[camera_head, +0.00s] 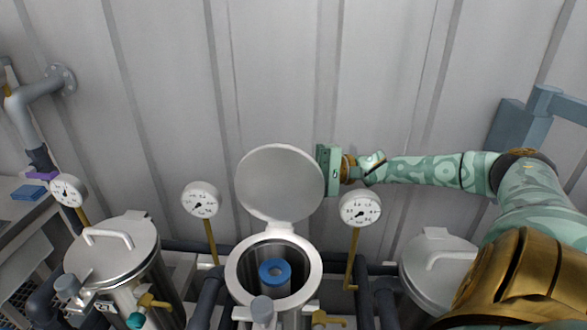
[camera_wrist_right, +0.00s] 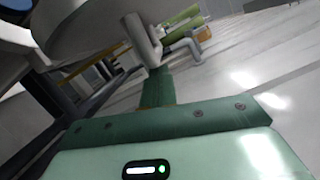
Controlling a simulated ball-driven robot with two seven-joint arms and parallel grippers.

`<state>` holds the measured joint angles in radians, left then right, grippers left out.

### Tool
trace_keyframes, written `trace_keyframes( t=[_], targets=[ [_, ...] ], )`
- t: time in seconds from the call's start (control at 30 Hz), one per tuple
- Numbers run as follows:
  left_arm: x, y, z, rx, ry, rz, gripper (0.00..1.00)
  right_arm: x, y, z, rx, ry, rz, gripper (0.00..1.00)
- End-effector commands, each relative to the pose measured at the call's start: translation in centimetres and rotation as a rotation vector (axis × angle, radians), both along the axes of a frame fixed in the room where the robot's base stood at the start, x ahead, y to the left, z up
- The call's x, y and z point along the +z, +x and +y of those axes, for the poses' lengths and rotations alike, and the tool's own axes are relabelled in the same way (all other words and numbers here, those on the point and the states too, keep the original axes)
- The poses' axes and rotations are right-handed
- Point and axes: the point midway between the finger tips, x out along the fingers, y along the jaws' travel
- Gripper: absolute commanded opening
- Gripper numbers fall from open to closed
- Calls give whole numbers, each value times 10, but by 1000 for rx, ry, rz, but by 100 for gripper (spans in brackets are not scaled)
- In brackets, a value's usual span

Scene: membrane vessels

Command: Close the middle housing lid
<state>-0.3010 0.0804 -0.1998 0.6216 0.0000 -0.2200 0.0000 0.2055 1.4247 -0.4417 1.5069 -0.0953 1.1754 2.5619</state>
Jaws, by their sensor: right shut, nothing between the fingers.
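The middle housing lid (camera_head: 280,182) is a round grey disc, standing open and raised on its hinge behind the housing. The middle housing (camera_head: 233,271) is an open metal cylinder, with a blue ring (camera_head: 274,272) visible inside. My right gripper (camera_head: 326,170) is shut and empty, close beside the lid's right edge; whether it touches the lid I cannot tell. In the right wrist view the green fingers (camera_wrist_right: 158,88) are together, with the lid's underside or outer face (camera_wrist_right: 85,25) and a bent handle (camera_wrist_right: 142,42) just beyond them. My left gripper is not in view.
Closed housings stand at left (camera_head: 110,262) and right (camera_head: 440,268). Pressure gauges on stems stand left (camera_head: 200,199) and right (camera_head: 361,209) of the middle housing, the right one near my gripper. A ribbed wall (camera_head: 300,70) is behind.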

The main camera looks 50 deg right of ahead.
Motion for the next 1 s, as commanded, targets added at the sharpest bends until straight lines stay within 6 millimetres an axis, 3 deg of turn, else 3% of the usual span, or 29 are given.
trace_keyframes(
  t=[0.33,1.0],
  targets=[
    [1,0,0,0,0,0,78,1,0,0,0,-6,-5,0],
    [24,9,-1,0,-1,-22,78,15,-7,8,2,-109,-92,0]
  ],
)
